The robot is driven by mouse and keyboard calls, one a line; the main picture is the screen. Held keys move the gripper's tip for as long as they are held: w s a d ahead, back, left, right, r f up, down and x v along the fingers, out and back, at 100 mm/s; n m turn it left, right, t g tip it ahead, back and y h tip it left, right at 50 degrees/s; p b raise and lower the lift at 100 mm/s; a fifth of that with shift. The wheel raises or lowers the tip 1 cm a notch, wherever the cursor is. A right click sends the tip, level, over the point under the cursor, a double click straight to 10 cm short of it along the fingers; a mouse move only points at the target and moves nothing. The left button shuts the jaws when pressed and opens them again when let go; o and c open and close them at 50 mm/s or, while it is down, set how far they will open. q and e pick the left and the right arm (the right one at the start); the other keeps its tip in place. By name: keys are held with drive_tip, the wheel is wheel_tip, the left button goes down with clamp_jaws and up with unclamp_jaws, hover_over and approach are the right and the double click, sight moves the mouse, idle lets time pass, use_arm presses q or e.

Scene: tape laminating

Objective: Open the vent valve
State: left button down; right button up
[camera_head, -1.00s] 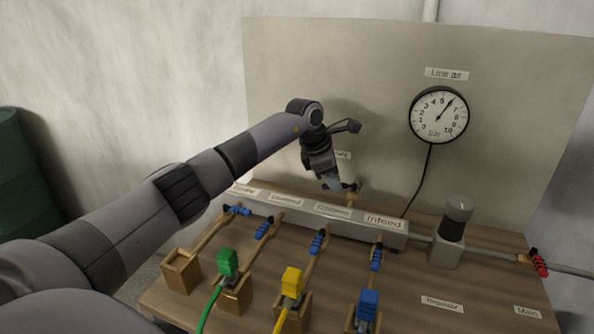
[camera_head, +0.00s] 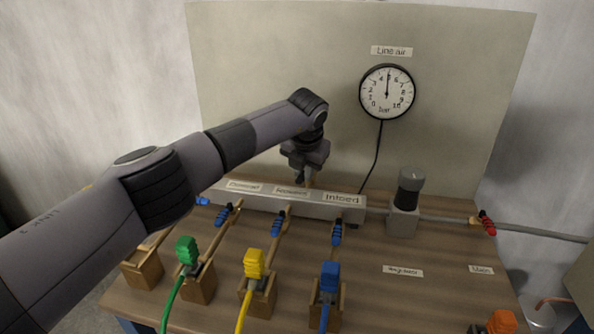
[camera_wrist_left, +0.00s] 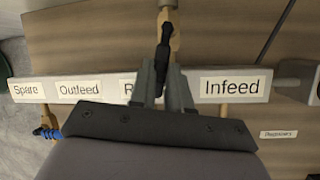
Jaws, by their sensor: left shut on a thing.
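The vent valve shows in the left wrist view as a brass body (camera_wrist_left: 174,38) with a dark lever (camera_wrist_left: 165,48) running down from it, roughly in line with the brass stub. My left gripper (camera_wrist_left: 164,88) has its fingers on both sides of the lever's lower end and is shut on it. In the head view my left gripper (camera_head: 303,180) points down behind the manifold (camera_head: 258,202), and its body and wrist hide most of the valve. The vent label is hidden there. My right gripper is in neither current view.
A gauge (camera_head: 387,92) on the back panel reads about 5 bar. Blue-handled valves (camera_head: 337,233) line the manifold's front. Green (camera_head: 187,250), yellow (camera_head: 254,263) and blue (camera_head: 330,276) plugs stand in front. A regulator (camera_head: 405,205) and red-handled valve (camera_head: 487,224) are at right.

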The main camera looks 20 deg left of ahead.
use_arm(q)
drive_tip(key=shift+d+r+n+g+y+b, duration=0.1)
drive_tip(key=shift+d+n+g+y+b, duration=0.35)
drive_tip(key=shift+n, duration=0.75)
drive_tip(key=shift+d, duration=0.2)
drive_tip(key=c, duration=1.1)
unclamp_jaws()
drive_tip(key=shift+b+v, duration=0.5)
drive_tip(key=shift+v, duration=3.1)
drive_tip(key=shift+d, duration=0.1)
